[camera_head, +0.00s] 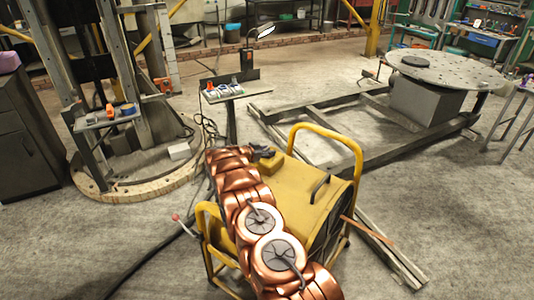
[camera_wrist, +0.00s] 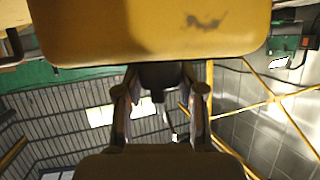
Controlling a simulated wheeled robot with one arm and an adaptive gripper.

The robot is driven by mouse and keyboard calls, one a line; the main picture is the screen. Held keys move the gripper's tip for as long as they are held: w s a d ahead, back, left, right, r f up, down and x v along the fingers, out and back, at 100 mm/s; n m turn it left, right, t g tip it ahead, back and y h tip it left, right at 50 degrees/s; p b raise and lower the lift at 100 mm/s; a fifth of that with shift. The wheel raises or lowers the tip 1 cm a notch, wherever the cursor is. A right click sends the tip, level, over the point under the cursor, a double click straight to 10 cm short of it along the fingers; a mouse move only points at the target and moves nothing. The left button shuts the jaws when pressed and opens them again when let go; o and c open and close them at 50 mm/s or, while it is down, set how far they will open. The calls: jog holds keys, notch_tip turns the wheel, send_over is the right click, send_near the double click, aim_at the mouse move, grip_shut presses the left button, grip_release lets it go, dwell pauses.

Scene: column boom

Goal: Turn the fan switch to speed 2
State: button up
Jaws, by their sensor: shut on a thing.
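The yellow machine (camera_head: 297,183) with a tubular frame stands on the floor in front of me. A small yellow box (camera_head: 268,163) sits on top of it, beside my copper-coloured arm. My gripper (camera_head: 262,149) is at this box and shows small and dark in the head view. In the wrist view a large yellow surface (camera_wrist: 150,30) fills the top. A dark knob-like part, seemingly the fan switch (camera_wrist: 160,76), sits at its lower edge. The two fingers of my gripper (camera_wrist: 161,98) stand on either side of this part and are shut on it. Its pointer and speed marks cannot be seen.
A small stand (camera_head: 234,93) with tools and a lamp is behind the machine. A round perforated table (camera_head: 450,72) and metal beams on the floor lie to the right. A column on a round base (camera_head: 110,188) stands at left. Cables run along the floor.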

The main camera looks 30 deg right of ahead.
jog(key=shift+m+g+b, duration=0.3)
jog(key=shift+g, duration=0.2)
dwell(0.3)
jog(key=o, duration=1.2)
jog(key=shift+c, duration=0.2)
jog(key=v, duration=1.2)
